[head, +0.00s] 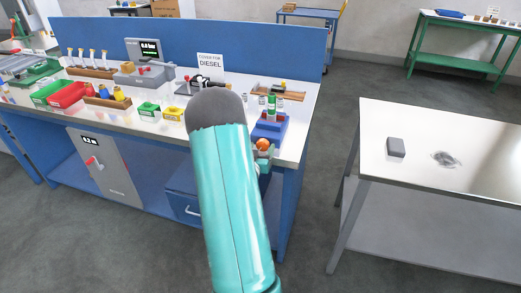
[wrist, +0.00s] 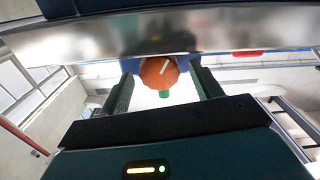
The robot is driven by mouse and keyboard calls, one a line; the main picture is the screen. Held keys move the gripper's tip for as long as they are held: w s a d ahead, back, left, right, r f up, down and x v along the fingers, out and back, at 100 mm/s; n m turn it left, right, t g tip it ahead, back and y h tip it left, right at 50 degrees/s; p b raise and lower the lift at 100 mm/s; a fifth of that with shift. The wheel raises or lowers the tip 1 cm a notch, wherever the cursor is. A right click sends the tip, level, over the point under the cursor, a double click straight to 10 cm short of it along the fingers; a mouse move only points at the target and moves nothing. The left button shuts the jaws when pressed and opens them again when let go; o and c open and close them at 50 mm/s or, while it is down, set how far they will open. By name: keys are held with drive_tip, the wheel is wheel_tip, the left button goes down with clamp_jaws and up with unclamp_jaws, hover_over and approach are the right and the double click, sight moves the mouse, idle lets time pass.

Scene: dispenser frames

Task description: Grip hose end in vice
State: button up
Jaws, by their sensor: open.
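A small blue device (head: 268,130), which looks like the vice, sits at the bench's right front edge. A green, white and red upright piece (head: 271,107) stands in it; I cannot tell for sure whether it is the hose end. A round orange knob (head: 262,145) faces out at the front of the device. In the wrist view the knob (wrist: 158,73) shows a white line mark. My gripper (wrist: 162,78) is open, with one finger on each side of the knob; contact is not clear. My teal arm hides most of the gripper in the head view.
The blue bench (head: 150,130) holds bins, bottles and a sign (head: 210,67) reading "COVER FOR DIESEL". A blue drawer (head: 184,208) is below. A metal table (head: 450,125) with a grey block (head: 396,147) stands right, with clear floor between.

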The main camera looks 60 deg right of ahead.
drive_tip(key=c, duration=1)
drive_tip(key=shift+o, duration=0.2)
drive_tip(key=shift+m, duration=2.8)
drive_tip(key=o, duration=1)
drive_tip(key=shift+c, duration=0.2)
